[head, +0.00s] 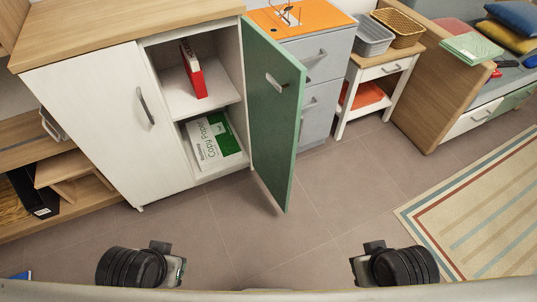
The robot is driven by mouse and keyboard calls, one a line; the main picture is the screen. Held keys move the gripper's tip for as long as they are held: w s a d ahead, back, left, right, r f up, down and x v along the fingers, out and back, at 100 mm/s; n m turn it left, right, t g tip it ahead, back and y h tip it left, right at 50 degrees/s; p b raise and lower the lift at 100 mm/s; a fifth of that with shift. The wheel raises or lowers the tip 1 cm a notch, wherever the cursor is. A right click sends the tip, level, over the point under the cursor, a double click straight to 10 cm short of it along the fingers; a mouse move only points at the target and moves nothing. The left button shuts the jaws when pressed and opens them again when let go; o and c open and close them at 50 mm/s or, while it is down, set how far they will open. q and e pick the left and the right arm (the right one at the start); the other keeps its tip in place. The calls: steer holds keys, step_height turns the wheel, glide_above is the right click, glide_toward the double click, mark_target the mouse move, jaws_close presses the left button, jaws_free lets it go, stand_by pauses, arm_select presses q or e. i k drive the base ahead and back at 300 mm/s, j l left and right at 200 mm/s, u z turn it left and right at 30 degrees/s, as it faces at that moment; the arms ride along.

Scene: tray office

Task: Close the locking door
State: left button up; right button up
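The cabinet's green door (275,115) stands open, swung outward from the right side of the white cabinet (95,120). A grey handle (275,83) sits high on the green face, and a dark metal piece shows at the door's free edge. The open compartment behind it holds a red binder (193,78) on the upper shelf and a copy paper pack (213,143) on the lower one. The cabinet's left white door is shut and has a curved grey handle (145,106).
A grey drawer unit (320,70) stands close behind the open door. A small side table (380,78) with baskets is right of it. A striped rug (480,215) lies at right. The tiled floor (240,225) before the cabinet is clear.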

mark_target(276, 120)
steer(key=k+l+u, duration=0.1)
steer(key=u, duration=1.55)
steer(key=l, duration=0.95)
steer(key=l+u, duration=0.1)
steer(key=l, duration=0.8)
steer(key=k+l, duration=0.15)
steer(key=l, duration=0.8)
steer(key=i+u, duration=0.05)
